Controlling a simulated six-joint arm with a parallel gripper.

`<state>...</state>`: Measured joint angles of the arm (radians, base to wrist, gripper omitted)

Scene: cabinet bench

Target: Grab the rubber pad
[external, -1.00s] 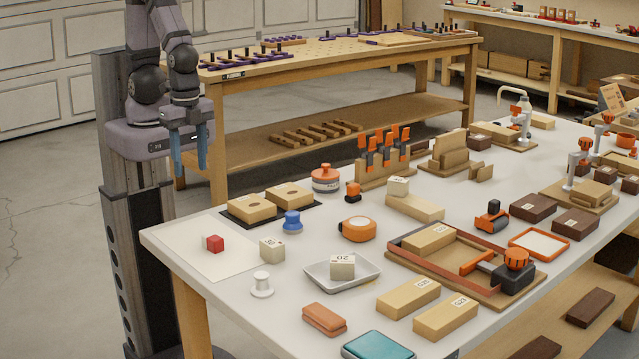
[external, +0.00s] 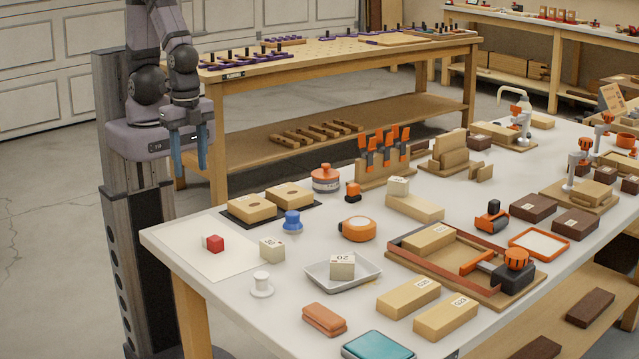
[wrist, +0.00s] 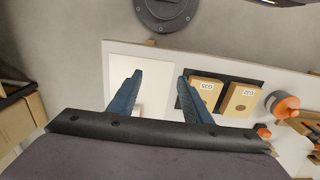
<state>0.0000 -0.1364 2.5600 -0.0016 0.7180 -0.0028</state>
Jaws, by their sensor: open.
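No item is clearly marked as the rubber pad, and I cannot tell for certain which one it is. A teal rounded slab (external: 377,346) lies at the front edge of the bench, partly cut off by the frame. A salmon-coloured rounded block (external: 324,319) lies to its left, and a thin black mat (external: 315,213) lies under two wooden blocks at the back left. My gripper (external: 189,168) is open and empty, raised beyond the bench's back left corner. In the wrist view its two blue fingers (wrist: 158,76) are apart with nothing held between them; the black mat (wrist: 232,75) shows there beside the right finger.
The white bench (external: 215,290) is crowded. A red cube (external: 213,243) sits on a white sheet (external: 195,230) at the left. A small white spool (external: 262,283), a shallow white dish (external: 368,274) with a block, and two wooden blocks (external: 409,297) stand near the front.

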